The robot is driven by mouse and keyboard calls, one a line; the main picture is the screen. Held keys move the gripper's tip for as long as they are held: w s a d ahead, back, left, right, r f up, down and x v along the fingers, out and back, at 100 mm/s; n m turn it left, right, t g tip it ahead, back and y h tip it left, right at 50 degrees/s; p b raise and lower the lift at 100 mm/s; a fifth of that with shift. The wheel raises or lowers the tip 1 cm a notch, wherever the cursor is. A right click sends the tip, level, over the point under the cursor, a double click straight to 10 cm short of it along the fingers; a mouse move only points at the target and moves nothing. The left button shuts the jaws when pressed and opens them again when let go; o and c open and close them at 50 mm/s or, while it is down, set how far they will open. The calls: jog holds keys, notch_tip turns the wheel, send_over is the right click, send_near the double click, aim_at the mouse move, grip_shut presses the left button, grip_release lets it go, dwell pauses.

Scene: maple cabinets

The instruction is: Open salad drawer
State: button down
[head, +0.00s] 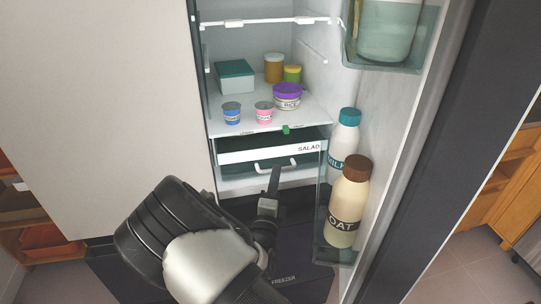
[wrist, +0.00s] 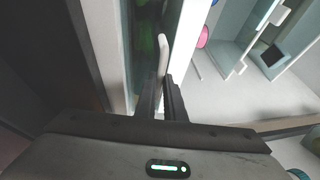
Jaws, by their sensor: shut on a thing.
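The salad drawer (head: 250,154) is low in the open fridge, with a white front strip marked SALAD and dark teal showing above it. I cannot tell how far out it stands. Its pale bar handle (head: 262,168) runs across the front. My gripper (head: 276,172) reaches up from below and is shut on the handle, right of its middle. In the wrist view, my gripper's dark fingers (wrist: 164,90) close around the white handle (wrist: 163,52), beside the drawer front.
The open fridge door on the right holds a milk bottle (head: 344,138) and an oat bottle (head: 348,203), close to the drawer's right end. The shelf above carries a teal box (head: 235,76), a rice tub (head: 287,96) and small cups. A dark freezer drawer (head: 300,262) lies below.

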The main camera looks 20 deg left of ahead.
jog(key=s+d+p, duration=0.1)
jog(key=s+d, duration=0.2)
jog(key=s, duration=0.3)
jog(key=shift+d+p, duration=0.4)
jog(key=c, duration=1.8)
grip_release()
jog(key=shift+c, duration=0.2)
jog(key=v, duration=1.7)
jog(key=shift+s, duration=0.3)
